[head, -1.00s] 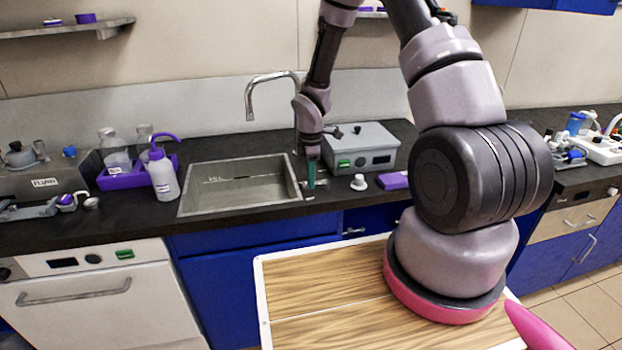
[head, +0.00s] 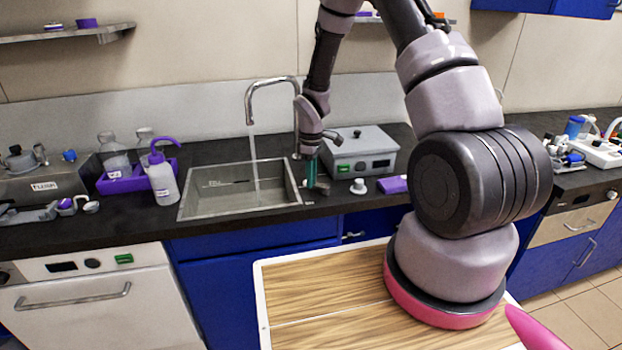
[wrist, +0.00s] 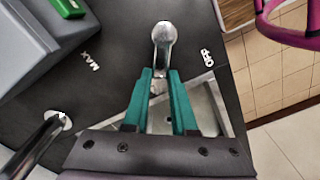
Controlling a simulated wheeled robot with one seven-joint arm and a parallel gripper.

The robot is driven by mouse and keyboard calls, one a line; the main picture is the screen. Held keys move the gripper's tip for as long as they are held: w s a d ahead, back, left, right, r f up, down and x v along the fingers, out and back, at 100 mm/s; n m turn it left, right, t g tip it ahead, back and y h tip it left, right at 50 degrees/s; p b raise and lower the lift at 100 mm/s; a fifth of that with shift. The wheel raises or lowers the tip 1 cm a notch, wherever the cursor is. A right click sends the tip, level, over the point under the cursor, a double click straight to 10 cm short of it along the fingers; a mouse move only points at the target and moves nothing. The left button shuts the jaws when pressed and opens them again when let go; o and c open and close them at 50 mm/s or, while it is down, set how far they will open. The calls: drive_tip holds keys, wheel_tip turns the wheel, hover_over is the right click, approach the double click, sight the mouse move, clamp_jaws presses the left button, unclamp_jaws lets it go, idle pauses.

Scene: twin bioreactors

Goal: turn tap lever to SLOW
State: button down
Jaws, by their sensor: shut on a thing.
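The chrome tap (head: 272,84) arches over the sink, and a thin stream of water (head: 255,165) falls from its spout. In the wrist view the metal tap lever (wrist: 163,38) with its rounded end lies between the teal fingers of my gripper (wrist: 160,85). My gripper (head: 311,172) is shut on the lever at the sink's right side. The lever points between a MAX mark (wrist: 89,61) and an OFF mark (wrist: 207,57) on the black counter. I cannot see a SLOW mark; the lever or fingers may cover it.
The sink (head: 210,204) is left of my gripper. A grey box with a green label (head: 372,145) stands close behind and right of it, with a small white knob-like item (head: 358,186) in front. A wash bottle (head: 162,178) stands left of the sink.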

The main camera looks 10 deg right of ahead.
idle(0.3)
drive_tip(key=c, duration=0.7)
unclamp_jaws()
drive_tip(key=shift+r, duration=0.1)
wheel_tip(320, 180, up, 11)
drive_tip(key=shift+f, duration=0.2)
drive_tip(key=shift+r, duration=0.1)
